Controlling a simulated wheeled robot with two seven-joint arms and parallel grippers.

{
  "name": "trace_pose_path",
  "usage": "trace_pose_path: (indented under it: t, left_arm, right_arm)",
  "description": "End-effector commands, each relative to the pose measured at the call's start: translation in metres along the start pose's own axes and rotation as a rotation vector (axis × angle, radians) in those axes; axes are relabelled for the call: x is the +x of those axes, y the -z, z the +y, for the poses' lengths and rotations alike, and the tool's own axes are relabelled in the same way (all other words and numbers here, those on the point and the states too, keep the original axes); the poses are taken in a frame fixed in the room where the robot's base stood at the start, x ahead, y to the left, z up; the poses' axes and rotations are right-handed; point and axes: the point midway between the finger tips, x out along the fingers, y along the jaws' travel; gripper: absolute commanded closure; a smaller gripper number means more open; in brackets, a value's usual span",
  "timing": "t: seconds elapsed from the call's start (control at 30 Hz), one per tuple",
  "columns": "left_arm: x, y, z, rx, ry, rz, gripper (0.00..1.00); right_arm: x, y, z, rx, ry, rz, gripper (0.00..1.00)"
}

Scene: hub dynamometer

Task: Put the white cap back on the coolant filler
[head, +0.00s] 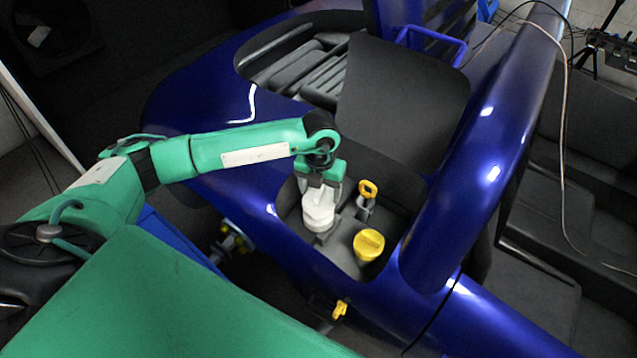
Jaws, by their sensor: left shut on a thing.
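My left gripper (320,184) comes down from above and is shut on the white cap (319,200). The cap is upright at the coolant filler (323,222), in the recess of the blue body. A white part shows directly under the cap, and I cannot tell whether the cap sits on it or hovers just above it. My fingers hide part of the cap's top. My right gripper is not in view.
A yellow ring handle (367,189) stands right of the filler. A round yellow cap (368,244) is nearer, to the lower right. The dark raised cover (400,100) rises behind, and the blue bodywork (480,150) bounds the right side.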

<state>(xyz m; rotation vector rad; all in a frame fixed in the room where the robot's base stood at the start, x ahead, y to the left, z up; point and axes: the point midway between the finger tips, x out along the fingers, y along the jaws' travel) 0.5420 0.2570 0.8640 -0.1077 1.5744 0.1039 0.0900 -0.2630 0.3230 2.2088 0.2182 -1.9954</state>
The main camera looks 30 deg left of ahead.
Motion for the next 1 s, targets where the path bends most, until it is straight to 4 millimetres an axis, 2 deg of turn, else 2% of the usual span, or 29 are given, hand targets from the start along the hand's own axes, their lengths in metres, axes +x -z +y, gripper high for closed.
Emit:
trace_pose_path:
  t: [0.2, 0.43, 0.67, 0.83, 1.0]
  left_arm:
    - [0.006, -0.014, 0.007, -0.432, 0.000, -0.003, 0.53]
    - [0.011, -0.024, 0.012, -0.772, 0.000, -0.005, 0.53]
    - [0.015, -0.028, 0.014, -0.895, 0.001, -0.007, 0.53]
    - [0.029, -0.028, 0.014, -0.899, 0.001, -0.006, 0.53]
    - [0.048, -0.028, 0.014, -0.898, 0.000, -0.006, 0.53]
  right_arm:
    - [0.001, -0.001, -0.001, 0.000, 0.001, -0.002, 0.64]
    - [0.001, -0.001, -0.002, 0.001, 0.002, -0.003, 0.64]
    - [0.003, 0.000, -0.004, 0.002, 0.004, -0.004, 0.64]
    - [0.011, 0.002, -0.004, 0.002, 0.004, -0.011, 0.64]
    - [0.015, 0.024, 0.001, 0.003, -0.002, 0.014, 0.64]
